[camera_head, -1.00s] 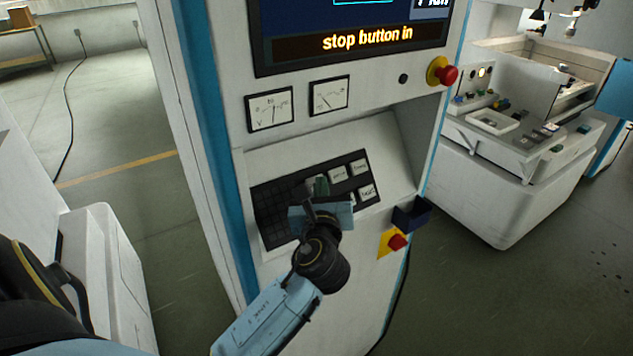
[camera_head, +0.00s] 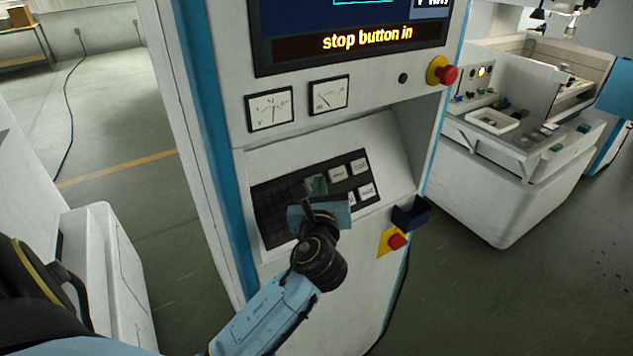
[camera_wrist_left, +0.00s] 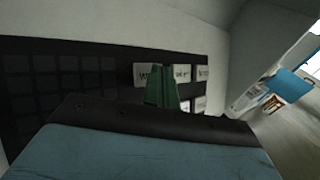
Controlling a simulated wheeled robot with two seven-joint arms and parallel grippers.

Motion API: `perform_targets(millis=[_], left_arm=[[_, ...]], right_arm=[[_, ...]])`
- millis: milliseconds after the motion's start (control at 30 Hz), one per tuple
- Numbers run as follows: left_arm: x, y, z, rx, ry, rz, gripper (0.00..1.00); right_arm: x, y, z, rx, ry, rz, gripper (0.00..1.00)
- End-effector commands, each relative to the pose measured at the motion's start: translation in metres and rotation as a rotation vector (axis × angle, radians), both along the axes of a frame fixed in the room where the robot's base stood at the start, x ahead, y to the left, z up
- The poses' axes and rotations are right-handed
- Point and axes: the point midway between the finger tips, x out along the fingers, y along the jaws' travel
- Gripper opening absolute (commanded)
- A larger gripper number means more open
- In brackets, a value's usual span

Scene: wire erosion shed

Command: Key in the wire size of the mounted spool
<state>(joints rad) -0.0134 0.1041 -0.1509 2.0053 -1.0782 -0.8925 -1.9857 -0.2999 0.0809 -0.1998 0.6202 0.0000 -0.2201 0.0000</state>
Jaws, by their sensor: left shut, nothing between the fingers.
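The control cabinet's keypad (camera_head: 270,209) is a black panel with a grid of dark keys at left and several white labelled keys (camera_head: 338,173) at right. My left gripper (camera_head: 317,187) is shut and empty, with its green fingertips over the keypad near the white keys. In the left wrist view the fingertips (camera_wrist_left: 162,88) stand in front of the white keys (camera_wrist_left: 183,73); whether they touch is unclear. The screen (camera_head: 350,35) above reads "stop button in". No spool shows in view. My right gripper is not in view.
A red stop button (camera_head: 447,75) on a yellow base sits right of the screen. Two dial gauges (camera_head: 270,110) are above the keypad. A dark blue bin (camera_head: 411,213) and another red button (camera_head: 396,241) are at lower right. A second machine (camera_head: 520,150) stands at right.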

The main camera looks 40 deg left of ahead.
Motion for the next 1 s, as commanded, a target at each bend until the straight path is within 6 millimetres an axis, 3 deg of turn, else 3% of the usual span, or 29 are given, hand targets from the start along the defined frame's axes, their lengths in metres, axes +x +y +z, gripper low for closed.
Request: perform_targets(millis=[1000], left_arm=[[-0.008, -0.019, 0.016, -0.002, 0.003, 0.001, 0.0]], right_arm=[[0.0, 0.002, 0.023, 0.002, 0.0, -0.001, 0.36]])
